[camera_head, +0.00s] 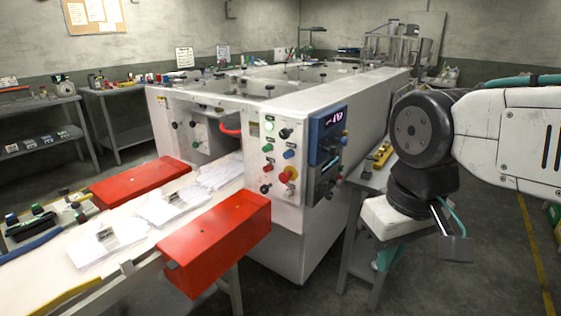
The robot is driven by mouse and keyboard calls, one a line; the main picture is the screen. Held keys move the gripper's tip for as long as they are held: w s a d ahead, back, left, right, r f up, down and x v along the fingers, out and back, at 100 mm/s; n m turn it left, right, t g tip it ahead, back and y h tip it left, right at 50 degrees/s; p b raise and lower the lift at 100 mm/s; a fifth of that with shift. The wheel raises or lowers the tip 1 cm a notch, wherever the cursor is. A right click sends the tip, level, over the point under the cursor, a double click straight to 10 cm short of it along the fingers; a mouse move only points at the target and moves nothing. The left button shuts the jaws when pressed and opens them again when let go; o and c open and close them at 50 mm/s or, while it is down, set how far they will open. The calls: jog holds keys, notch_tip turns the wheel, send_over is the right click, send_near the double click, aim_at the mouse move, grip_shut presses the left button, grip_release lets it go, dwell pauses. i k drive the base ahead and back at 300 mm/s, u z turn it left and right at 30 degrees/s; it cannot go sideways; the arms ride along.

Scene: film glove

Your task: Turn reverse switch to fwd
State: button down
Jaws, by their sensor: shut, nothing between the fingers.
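The machine's front control panel (277,165) faces me in the middle of the view. It carries several small knobs and buttons. A black knob (286,133) sits at its upper right and another black knob (265,189) at its lower left. The labels are too small to read, so I cannot tell which one is the reverse switch or where it points. My gripper (456,249) hangs at the right, below my dark wrist joint, well apart from the panel. It is shut and empty; its fingertips show only in part.
A blue-framed display (327,135) is on the machine's corner. A red emergency button (288,174) is among the knobs. Two red covers, one near (215,240) and one far (140,182), flank the conveyor with paper sheets. Open floor lies at the lower right.

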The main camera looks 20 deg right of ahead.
aim_at(264, 188)
jog(key=i, duration=1)
